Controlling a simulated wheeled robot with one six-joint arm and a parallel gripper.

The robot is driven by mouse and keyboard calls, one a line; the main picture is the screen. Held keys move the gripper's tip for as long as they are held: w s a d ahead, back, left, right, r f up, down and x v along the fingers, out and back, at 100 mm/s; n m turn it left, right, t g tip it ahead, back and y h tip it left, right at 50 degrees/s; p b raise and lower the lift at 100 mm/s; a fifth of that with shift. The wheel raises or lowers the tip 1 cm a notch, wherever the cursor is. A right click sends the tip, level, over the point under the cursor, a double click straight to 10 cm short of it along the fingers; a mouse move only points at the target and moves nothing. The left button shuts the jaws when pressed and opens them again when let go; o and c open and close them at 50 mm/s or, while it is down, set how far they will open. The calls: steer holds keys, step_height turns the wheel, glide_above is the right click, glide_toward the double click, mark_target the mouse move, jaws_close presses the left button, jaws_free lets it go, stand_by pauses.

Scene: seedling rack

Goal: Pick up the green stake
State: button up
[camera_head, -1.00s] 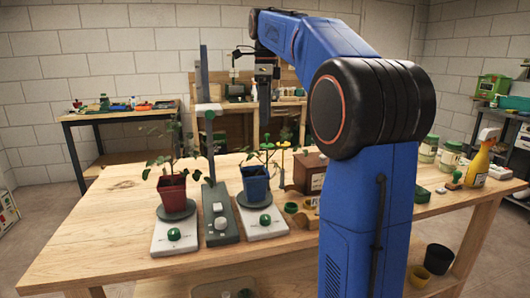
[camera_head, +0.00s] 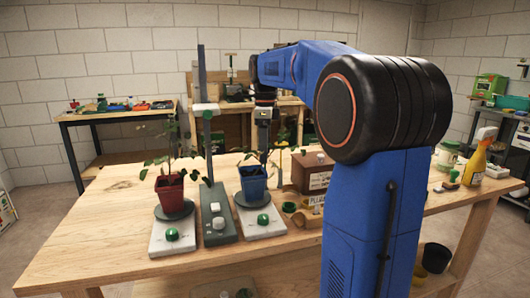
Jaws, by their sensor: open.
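My gripper (camera_head: 263,142) points down just above the blue pot (camera_head: 254,185), in front of the leaves of its seedling. Its jaws are open, though the fingertips are small and dark here. I cannot make out the green stake now; a small bright green top showed above the blue pot one second ago, where the gripper now blocks the view. A thin yellow stake (camera_head: 279,162) stands just right of the blue pot. The blue pot sits on a white scale (camera_head: 261,221) with a green knob.
A red pot (camera_head: 170,187) with a seedling stands on another white scale (camera_head: 172,237) at the left. A tall grey post (camera_head: 206,130) rises between the scales. A brown wooden box (camera_head: 312,174) is close on the right. The left of the table (camera_head: 95,235) is clear.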

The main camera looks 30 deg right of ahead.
steer(key=shift+f, duration=0.45)
steer(key=c, duration=1.1)
steer(key=shift+r, duration=0.1)
